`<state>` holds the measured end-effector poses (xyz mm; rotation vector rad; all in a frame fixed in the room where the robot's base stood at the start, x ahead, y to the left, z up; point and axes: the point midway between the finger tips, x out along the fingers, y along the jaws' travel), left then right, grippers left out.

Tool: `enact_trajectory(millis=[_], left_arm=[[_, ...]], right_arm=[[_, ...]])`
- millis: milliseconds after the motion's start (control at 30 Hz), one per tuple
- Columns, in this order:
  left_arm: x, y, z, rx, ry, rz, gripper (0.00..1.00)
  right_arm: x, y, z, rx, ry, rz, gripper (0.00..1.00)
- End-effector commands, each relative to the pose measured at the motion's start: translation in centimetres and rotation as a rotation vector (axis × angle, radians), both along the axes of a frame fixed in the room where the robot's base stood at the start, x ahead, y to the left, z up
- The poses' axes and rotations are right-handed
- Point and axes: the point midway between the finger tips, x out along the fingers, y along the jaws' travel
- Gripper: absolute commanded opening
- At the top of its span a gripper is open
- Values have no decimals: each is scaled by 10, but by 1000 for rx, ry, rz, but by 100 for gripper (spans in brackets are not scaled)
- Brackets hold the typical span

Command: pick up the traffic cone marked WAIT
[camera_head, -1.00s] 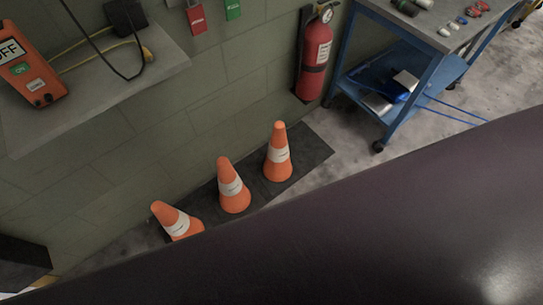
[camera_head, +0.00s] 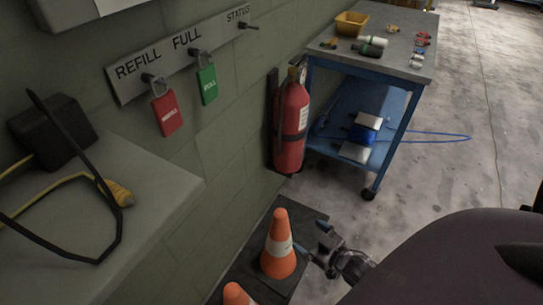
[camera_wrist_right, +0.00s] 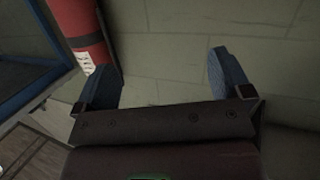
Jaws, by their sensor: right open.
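An orange traffic cone (camera_head: 278,258) with a white band stands upright on a dark mat (camera_head: 262,291) by the wall. A second orange cone (camera_head: 237,295) is partly cut off by the bottom edge of the head view. The lettering on their bands is too small to read. My right gripper (camera_head: 314,240) is just right of the upright cone, apparently empty; I cannot tell whether it touches the cone. In the right wrist view its two blue fingers (camera_wrist_right: 164,72) are wide apart with nothing between them. No cone shows there. My left gripper is not in view.
A red fire extinguisher (camera_head: 291,127) hangs on the wall behind the cones. A blue cart (camera_head: 394,135) with small items stands at the back right. A grey shelf (camera_head: 150,205) juts out at left, below red and green tags (camera_head: 207,83). Concrete floor is open at right.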

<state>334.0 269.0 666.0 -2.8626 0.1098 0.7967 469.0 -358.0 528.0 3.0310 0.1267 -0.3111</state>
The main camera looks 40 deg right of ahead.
Motion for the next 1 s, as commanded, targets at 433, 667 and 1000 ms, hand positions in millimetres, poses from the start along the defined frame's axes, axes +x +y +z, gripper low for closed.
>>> enact_trajectory(millis=[433, 667, 1000], left_arm=[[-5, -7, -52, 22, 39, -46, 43], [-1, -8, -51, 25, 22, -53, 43], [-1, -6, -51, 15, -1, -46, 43]], right_arm=[[35, -37, -130, 91, -147, 94, 97], [50, -39, -136, 111, -191, 113, 97], [94, -31, -134, 112, -194, 112, 97]])
